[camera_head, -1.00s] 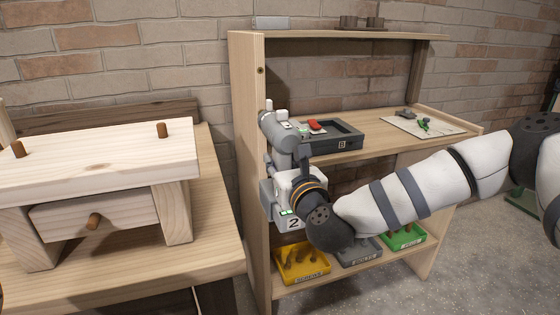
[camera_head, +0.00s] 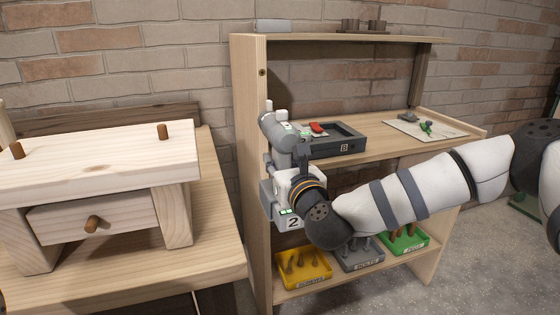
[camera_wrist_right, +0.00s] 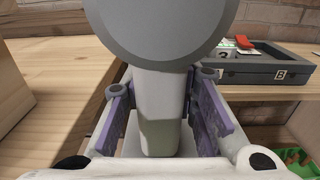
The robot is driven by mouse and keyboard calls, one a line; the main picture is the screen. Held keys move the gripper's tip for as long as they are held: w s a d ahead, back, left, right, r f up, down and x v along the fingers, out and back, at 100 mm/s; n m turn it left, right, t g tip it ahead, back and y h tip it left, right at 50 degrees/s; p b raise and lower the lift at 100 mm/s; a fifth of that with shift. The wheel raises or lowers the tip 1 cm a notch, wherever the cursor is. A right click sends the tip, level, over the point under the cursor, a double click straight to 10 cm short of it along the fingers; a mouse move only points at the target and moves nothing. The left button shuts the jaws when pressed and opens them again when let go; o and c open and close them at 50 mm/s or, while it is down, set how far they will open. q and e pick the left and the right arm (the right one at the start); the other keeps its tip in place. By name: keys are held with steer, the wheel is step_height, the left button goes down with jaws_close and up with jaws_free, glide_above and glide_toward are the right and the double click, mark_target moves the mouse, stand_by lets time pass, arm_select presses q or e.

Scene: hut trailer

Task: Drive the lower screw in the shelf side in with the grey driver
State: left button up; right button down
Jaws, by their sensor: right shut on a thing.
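My right gripper (camera_head: 270,180) is shut on the grey driver (camera_head: 277,133), in front of the shelf's left side panel (camera_head: 249,90). In the right wrist view the purple-padded fingers (camera_wrist_right: 160,108) stand on both sides of the driver's grey body (camera_wrist_right: 160,140), and its wide round part (camera_wrist_right: 160,25) fills the top. A dark screw (camera_head: 262,72) shows high on the panel's front edge. The lower screw is not visible; the driver and gripper cover that stretch of the edge. Whether the driver's tip touches a screw cannot be seen. My left gripper is not in view.
A dark tray (camera_head: 357,149) marked B lies on the middle shelf, right of the driver. Yellow (camera_head: 318,285), grey (camera_head: 361,266) and green (camera_head: 407,248) bins stand on the lower shelf. A workbench (camera_head: 222,200) with a small wooden drawer unit (camera_head: 180,215) stands at left.

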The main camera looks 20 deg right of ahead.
mark_target(285, 164)
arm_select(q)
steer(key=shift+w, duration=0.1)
arm_select(e)
steer(key=shift+r, duration=0.3)
steer(key=shift+s+r+p, duration=0.1)
steer(key=shift+s+p, duration=0.2)
steer(key=shift+s, duration=1.15)
arm_select(q)
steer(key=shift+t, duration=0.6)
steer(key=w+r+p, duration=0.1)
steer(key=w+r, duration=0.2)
steer(key=shift+p, duration=0.35)
arm_select(e)
steer(key=s+d, duration=0.3)
steer(key=d, duration=0.4)
steer(key=shift+s+f, duration=0.2)
steer(key=shift+s, duration=0.15)
